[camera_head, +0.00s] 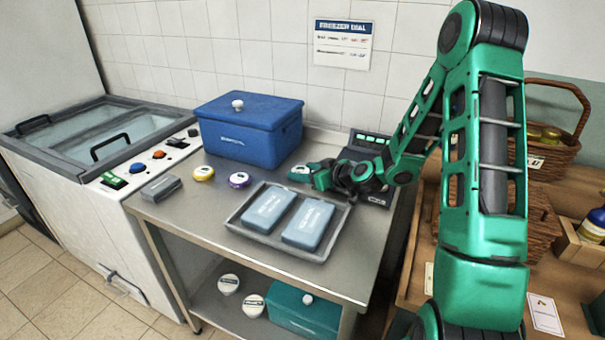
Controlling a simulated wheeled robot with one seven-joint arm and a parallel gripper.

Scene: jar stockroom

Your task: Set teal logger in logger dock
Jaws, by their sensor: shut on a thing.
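The teal logger (299,173) is a small round puck with a pale top, at the tip of my gripper. My gripper (309,173) is shut on it, left of the dock; I cannot tell whether the logger touches the steel table. The logger dock (369,139) looks to be the dark unit with several green displays at the back right of the table. My wrist and forearm cross in front of the dock and hide most of its middle; its slots are hard to make out.
A yellow logger (203,173) and a purple logger (239,180) lie left of my gripper. A tray (285,247) with two grey-blue packs is in front. A blue box (249,128) stands behind. A freezer (95,160) is at left, a wooden counter (560,205) at right.

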